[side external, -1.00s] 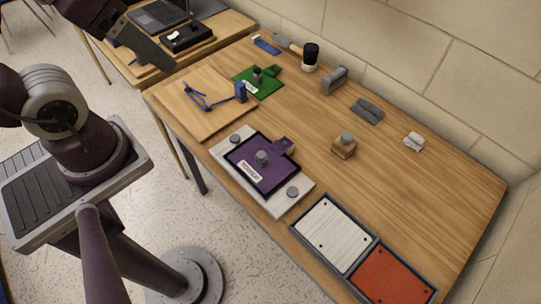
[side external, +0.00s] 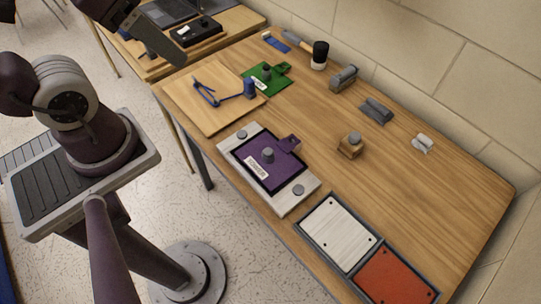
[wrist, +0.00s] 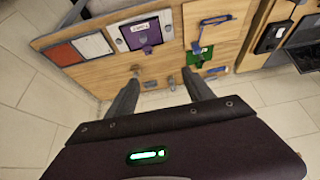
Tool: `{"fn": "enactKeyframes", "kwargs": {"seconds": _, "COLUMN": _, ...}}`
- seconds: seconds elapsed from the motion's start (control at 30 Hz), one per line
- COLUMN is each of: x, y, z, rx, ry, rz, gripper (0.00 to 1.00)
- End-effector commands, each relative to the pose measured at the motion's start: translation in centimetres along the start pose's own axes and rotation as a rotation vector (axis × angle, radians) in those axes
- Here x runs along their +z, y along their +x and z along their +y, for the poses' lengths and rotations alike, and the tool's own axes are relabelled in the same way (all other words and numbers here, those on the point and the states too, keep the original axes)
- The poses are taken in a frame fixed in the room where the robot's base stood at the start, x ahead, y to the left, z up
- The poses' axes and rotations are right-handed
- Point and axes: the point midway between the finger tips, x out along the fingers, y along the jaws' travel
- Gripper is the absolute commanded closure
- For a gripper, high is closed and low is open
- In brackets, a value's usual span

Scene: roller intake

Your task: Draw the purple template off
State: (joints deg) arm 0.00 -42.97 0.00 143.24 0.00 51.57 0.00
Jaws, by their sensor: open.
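The purple template (side external: 276,171) lies on a pale plate (side external: 286,206) near the table's front edge. It has a grey knob (side external: 267,155) in its middle, a white label and a tab with a hole. In the wrist view the purple template (wrist: 146,38) is at the upper middle, with its tab toward me. My gripper (wrist: 162,90) is open and empty, its two fingers apart, with the table beyond them and the template well away. In the side view only part of my arm shows at the upper left, and the fingertips are out of frame.
A green template (side external: 263,82) lies behind a board (side external: 215,122) with a blue clamp-like tool. A tray with white (side external: 338,233) and red (side external: 395,277) panels is at the front right. A wooden block (side external: 350,148) with a knob and small grey parts stand toward the wall.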

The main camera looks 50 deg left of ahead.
Motion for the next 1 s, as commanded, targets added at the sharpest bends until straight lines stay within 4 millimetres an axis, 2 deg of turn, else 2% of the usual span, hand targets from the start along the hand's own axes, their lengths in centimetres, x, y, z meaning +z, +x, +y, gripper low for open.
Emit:
{"fn": "enactKeyframes", "kwargs": {"seconds": 0.1, "x": 0.0, "y": 0.0, "z": 0.0, "rx": 0.000, "ry": 0.000, "rz": 0.000, "gripper": 0.39}}
{"fn": "enactKeyframes", "kwargs": {"seconds": 0.17, "x": 0.0, "y": 0.0, "z": 0.0, "rx": 0.001, "ry": -0.004, "rz": -0.002, "gripper": 0.49}}
{"fn": "enactKeyframes", "kwargs": {"seconds": 0.27, "x": -1.1, "y": 1.1, "z": 0.6, "rx": 0.023, "ry": -0.091, "rz": -0.041, "gripper": 0.49}}
{"fn": "enactKeyframes", "kwargs": {"seconds": 0.37, "x": -3.5, "y": 4.4, "z": 2.0, "rx": 0.052, "ry": -0.333, "rz": -0.143, "gripper": 0.49}}
{"fn": "enactKeyframes", "kwargs": {"seconds": 0.47, "x": -5.5, "y": 9.8, "z": 3.9, "rx": 0.026, "ry": -0.651, "rz": -0.261, "gripper": 0.49}}
{"fn": "enactKeyframes", "kwargs": {"seconds": 0.5, "x": -5.8, "y": 12.3, "z": 4.5, "rx": -0.005, "ry": -0.777, "rz": -0.303, "gripper": 0.49}}
{"fn": "enactKeyframes", "kwargs": {"seconds": 0.57, "x": -5.7, "y": 16.1, "z": 5.4, "rx": -0.066, "ry": -0.962, "rz": -0.355, "gripper": 0.49}}
{"fn": "enactKeyframes", "kwargs": {"seconds": 0.6, "x": -5.3, "y": 18.6, "z": 5.8, "rx": -0.116, "ry": -1.074, "rz": -0.379, "gripper": 0.49}}
{"fn": "enactKeyframes", "kwargs": {"seconds": 0.7, "x": -3.7, "y": 24.1, "z": 6.4, "rx": -0.241, "ry": -1.307, "rz": -0.404, "gripper": 0.49}}
{"fn": "enactKeyframes", "kwargs": {"seconds": 0.83, "x": -1.7, "y": 28.2, "z": 6.4, "rx": -0.353, "ry": -1.483, "rz": -0.394, "gripper": 0.49}}
{"fn": "enactKeyframes", "kwargs": {"seconds": 1.0, "x": -0.8, "y": 29.9, "z": 6.3, "rx": -0.390, "ry": -1.541, "rz": -0.384, "gripper": 0.49}}
